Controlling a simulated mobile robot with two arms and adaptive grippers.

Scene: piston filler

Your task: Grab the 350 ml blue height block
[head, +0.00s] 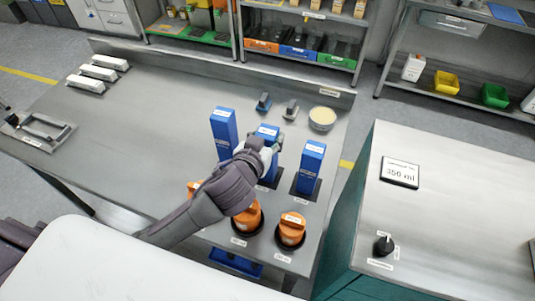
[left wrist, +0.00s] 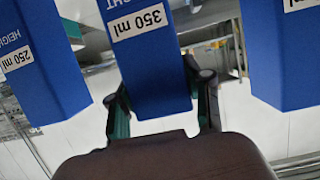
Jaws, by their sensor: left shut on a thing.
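The 350 ml blue height block (head: 267,131) is the middle one of three upright blue blocks on the steel bench. In the left wrist view this block (left wrist: 158,75) shows its white "350 ml" label, with a green-edged finger on each side. My left gripper (head: 268,150) is shut on it, and its fingers also show in the left wrist view (left wrist: 161,92). My arm hides part of the block's lower body in the head view. My right gripper is not in view.
A blue block (head: 223,133) stands left, marked 250 ml in the left wrist view (left wrist: 40,75); another (head: 309,167) stands right. Orange knobbed parts (head: 291,229) sit in front. A round tub (head: 322,118) stands behind. A sign reading 350 ml (head: 400,172) lies on the right cabinet.

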